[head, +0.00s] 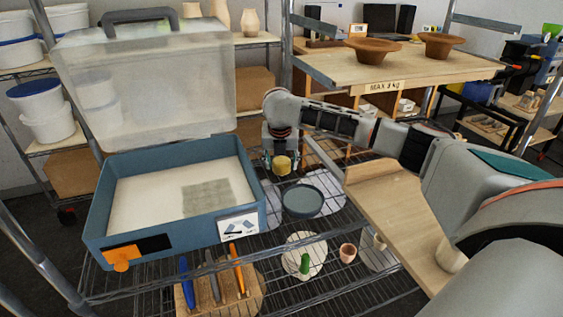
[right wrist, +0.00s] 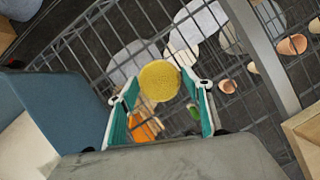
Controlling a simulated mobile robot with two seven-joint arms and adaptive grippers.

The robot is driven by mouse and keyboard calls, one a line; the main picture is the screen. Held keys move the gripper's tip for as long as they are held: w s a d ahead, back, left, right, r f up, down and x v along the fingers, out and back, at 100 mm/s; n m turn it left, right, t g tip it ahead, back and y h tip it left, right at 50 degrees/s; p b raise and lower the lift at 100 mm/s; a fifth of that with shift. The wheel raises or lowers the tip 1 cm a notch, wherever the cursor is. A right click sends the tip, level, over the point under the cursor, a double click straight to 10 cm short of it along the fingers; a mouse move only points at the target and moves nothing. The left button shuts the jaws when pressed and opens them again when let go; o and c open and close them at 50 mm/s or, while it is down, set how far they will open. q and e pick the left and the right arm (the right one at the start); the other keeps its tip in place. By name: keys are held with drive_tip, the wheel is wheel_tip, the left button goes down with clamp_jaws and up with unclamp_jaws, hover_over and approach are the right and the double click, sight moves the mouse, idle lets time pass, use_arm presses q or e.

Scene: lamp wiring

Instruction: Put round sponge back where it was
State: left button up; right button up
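The round yellow sponge (head: 282,165) is at the end of my right gripper (head: 281,157), above the wire shelf. In the right wrist view the sponge (right wrist: 159,82) sits between the two fingertips, which appear to touch it on both sides. My right gripper is shut on it. A round blue-grey dish (head: 302,201) lies on the wire shelf, below and slightly right of the sponge in the head view. My left gripper is not in view.
A blue box (head: 183,243) with pale contents and a raised clear lid (head: 150,85) stands left of the gripper. A wooden board (head: 405,215) is at the right. Tools, discs and small pots lie on the lower shelf. Two brown bowls stand on the back table (head: 400,65).

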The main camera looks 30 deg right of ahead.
idle(0.3)
drive_tip(key=shift+r, duration=0.1)
drive_tip(key=p+v, duration=0.3)
drive_tip(key=v, duration=0.9)
drive_tip(key=shift+w, duration=0.1)
